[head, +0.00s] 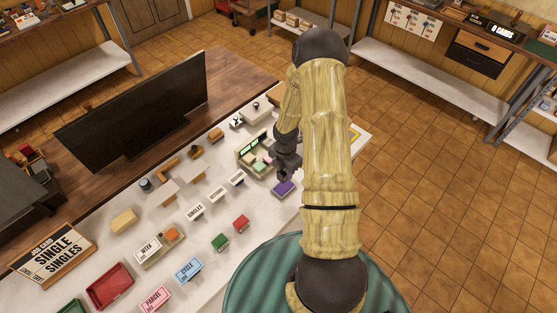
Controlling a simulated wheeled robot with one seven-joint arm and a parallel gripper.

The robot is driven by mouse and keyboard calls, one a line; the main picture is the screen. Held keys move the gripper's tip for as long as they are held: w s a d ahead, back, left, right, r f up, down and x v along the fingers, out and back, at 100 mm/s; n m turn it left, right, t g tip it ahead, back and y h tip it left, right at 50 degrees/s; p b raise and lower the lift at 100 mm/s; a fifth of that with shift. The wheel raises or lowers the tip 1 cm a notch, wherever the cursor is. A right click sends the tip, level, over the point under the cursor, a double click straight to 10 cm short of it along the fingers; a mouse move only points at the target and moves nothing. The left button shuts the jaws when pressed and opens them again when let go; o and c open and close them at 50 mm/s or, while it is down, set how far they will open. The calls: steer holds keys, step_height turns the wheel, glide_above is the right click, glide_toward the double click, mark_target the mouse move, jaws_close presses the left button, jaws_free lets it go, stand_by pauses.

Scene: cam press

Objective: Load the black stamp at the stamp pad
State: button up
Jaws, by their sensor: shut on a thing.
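My gripper (287,167) points down over the right part of the white worktop, at the end of my yellow-and-black arm. It is shut on a small dark thing at its fingertips, which looks like the black stamp; the gripper's dark body hides most of it. A pad with a purple top (284,188), which looks like the stamp pad, lies on the worktop directly below the fingertips. I cannot tell whether the held thing touches the pad.
A large dark screen (135,110) stands behind. My arm hides the worktop's right part.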

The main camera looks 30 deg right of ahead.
mark_target(283, 177)
steer(key=shift+w, duration=0.3)
steer(key=shift+s, duration=0.1)
steer(key=shift+s+r, duration=0.1)
step_height(283, 177, down, 5)
steer(key=b, duration=0.4)
steer(key=shift+a+r, duration=0.1)
steer(key=shift+r, duration=0.1)
steer(key=shift+d+f+b, duration=0.2)
steer(key=shift+f+b, duration=0.5)
steer(key=shift+f, duration=0.1)
steer(key=shift+r, duration=0.1)
steer(key=shift+a+f, duration=0.15)
steer(key=shift+f, duration=0.15)
steer(key=shift+f, duration=0.35)
stand_by(1.3)
